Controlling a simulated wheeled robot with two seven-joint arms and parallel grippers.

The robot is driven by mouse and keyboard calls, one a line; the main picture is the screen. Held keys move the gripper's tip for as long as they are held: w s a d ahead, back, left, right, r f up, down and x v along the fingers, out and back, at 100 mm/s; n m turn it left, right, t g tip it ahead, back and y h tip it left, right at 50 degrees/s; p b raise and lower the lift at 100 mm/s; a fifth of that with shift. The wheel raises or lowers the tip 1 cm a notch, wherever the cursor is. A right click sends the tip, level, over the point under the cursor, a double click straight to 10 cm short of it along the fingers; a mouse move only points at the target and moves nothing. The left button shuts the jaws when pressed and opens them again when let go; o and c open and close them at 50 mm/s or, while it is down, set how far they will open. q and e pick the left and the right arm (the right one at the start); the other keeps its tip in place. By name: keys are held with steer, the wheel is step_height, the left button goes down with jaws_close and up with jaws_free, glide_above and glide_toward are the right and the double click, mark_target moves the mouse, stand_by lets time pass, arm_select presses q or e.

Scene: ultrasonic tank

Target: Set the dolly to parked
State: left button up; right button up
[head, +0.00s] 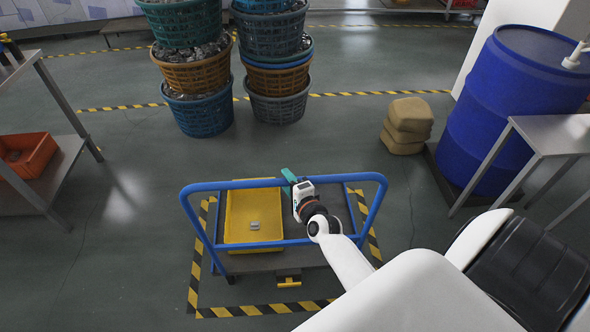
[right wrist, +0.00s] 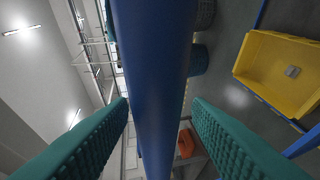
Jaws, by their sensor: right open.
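The dolly has a blue tube handle (head: 226,186) and a dark flat deck (head: 285,262). It stands within a yellow-and-black striped outline (head: 262,310) on the floor. A yellow pedal-like part (head: 289,281) shows at its near edge. A yellow tray (head: 238,205) on the deck holds a small grey part (head: 254,225). My right gripper (head: 290,178) is at the handle's top bar. In the right wrist view its teal fingers (right wrist: 160,104) are open, one on each side of the blue bar (right wrist: 150,60), with gaps visible. My left gripper is not in view.
Stacked baskets (head: 200,75) stand behind the dolly. Tan sacks (head: 408,120), a blue barrel (head: 515,95) and a grey table (head: 555,133) are at right. A shelf with an orange bin (head: 35,158) is at left. The floor left of the dolly is clear.

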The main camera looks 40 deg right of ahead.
steer(key=b+v, duration=0.2)
steer(key=v, duration=1)
steer(key=shift+w, duration=0.1)
